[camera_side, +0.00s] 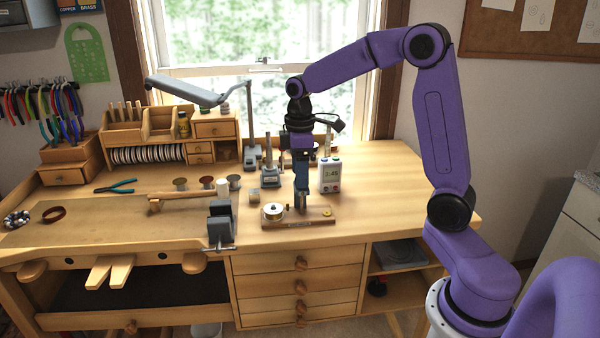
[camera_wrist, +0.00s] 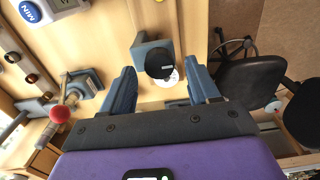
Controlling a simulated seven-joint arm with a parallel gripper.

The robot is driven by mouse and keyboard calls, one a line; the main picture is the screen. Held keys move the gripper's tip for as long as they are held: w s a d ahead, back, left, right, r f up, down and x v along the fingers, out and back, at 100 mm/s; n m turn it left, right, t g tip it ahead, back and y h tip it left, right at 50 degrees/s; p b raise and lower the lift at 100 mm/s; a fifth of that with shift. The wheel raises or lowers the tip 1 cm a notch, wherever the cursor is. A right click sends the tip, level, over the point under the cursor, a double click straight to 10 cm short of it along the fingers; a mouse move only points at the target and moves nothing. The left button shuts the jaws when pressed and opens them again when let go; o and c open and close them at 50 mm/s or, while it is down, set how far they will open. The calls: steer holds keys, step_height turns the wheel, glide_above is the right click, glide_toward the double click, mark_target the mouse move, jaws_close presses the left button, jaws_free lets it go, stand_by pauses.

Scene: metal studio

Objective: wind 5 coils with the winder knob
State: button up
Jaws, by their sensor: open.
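The winder stands near the front edge of the bench, on a wooden base (camera_side: 310,222). It has a pale round drum (camera_side: 272,212) at the left and a small yellow round part (camera_side: 326,212) at the right. My gripper (camera_side: 301,208) points down over the middle of the base in the side view. In the wrist view my gripper (camera_wrist: 162,93) is open, its blue fingers apart. A black round-topped piece (camera_wrist: 159,63) shows in the gap, beside a blue-grey block; I cannot tell whether it is the winder knob. Nothing is visibly gripped.
A grey timer (camera_side: 330,175) stands behind and right of my gripper. A dark vise (camera_side: 221,226) is to the left, with a wooden-handled hammer (camera_side: 185,197) and spools (camera_side: 208,184) beyond. The bench top to the right (camera_side: 400,200) is clear.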

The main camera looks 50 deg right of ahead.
steer(key=shift+f, duration=0.4)
steer(key=shift+c, duration=0.2)
steer(key=c, duration=1)
